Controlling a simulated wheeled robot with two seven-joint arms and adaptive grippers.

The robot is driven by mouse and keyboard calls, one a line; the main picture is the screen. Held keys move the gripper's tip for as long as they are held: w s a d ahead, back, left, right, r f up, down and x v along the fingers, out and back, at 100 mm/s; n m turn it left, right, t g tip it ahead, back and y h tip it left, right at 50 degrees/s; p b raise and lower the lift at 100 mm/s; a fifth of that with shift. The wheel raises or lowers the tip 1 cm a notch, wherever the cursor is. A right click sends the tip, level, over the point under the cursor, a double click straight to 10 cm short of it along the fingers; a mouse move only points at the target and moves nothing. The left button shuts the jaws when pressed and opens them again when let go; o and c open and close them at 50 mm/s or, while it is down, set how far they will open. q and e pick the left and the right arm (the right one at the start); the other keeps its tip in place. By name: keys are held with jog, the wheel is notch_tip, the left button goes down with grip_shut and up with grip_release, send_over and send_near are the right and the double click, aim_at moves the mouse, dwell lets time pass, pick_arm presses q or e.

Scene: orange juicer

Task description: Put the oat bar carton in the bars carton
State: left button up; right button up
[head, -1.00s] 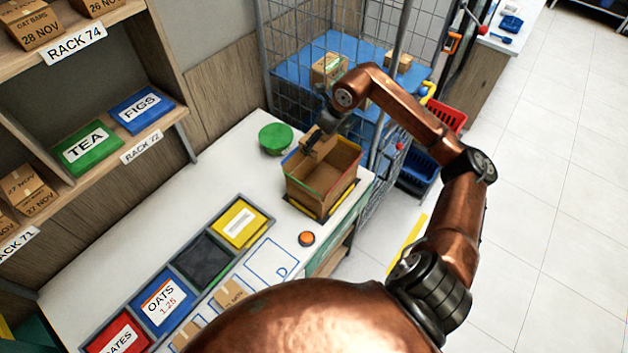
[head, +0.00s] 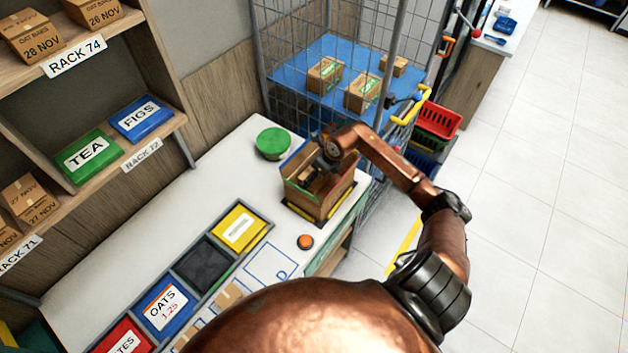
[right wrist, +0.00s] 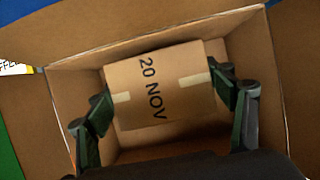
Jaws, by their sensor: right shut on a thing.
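The bars carton (head: 317,204) is an open cardboard box at the right end of the white table in the head view. My right gripper (head: 322,166) reaches down into its opening. In the right wrist view my right gripper (right wrist: 162,95) is shut on the oat bar carton (right wrist: 160,88), a small brown carton marked "20 NOV". The box walls (right wrist: 250,60) surround the carton on the sides I can see. I cannot tell whether the carton touches the box floor. My left gripper does not show.
A wire cage (head: 300,50) with several cartons on a blue shelf stands behind. A rack (head: 130,120) stands at left.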

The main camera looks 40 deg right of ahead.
notch_tip(320, 180, down, 4)
jog(key=shift+r+p, duration=0.2)
jog(key=shift+p, duration=0.15)
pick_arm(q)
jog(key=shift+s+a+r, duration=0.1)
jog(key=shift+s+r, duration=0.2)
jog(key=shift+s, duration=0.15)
pick_arm(e)
jog(key=shift+f, duration=0.15)
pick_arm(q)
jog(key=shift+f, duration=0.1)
pick_arm(e)
jog(key=shift+f, duration=0.1)
jog(key=o, duration=1.3)
jog(key=shift+s+r, duration=0.1)
jog(key=shift+r, duration=0.2)
pick_arm(q)
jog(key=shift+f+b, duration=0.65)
jog(key=shift+b, duration=0.15)
pick_arm(e)
jog(key=v, duration=1.1)
jog(key=shift+s+r, duration=0.2)
jog(key=shift+r, duration=0.1)
